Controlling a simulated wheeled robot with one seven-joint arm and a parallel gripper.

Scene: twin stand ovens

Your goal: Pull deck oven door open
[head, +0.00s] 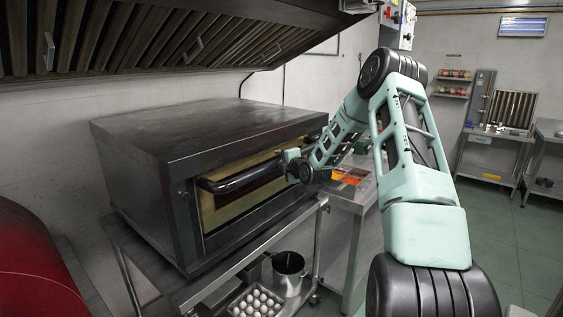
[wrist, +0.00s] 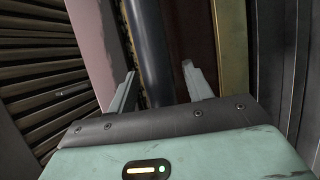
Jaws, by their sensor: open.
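The deck oven (head: 205,135) is a wide dark metal box on a steel stand at the left of the head view. Its front door (head: 235,205) has a brass-coloured frame and looks shut. A thick black bar handle (head: 240,180) runs across the door's upper part. My gripper (head: 290,158) is at the right end of the handle, partly hidden by my own wrist. In the wrist view my gripper (wrist: 160,80) is open, and the dark handle bar (wrist: 148,45) passes between its two fingers. I cannot tell whether either finger touches the bar.
Below the oven, the stand holds a tray of eggs (head: 256,302) and a metal pot (head: 288,272). A steel counter with food pans (head: 350,176) stands close to the right. A vent hood (head: 170,40) hangs above. Green floor (head: 500,235) is clear at the right.

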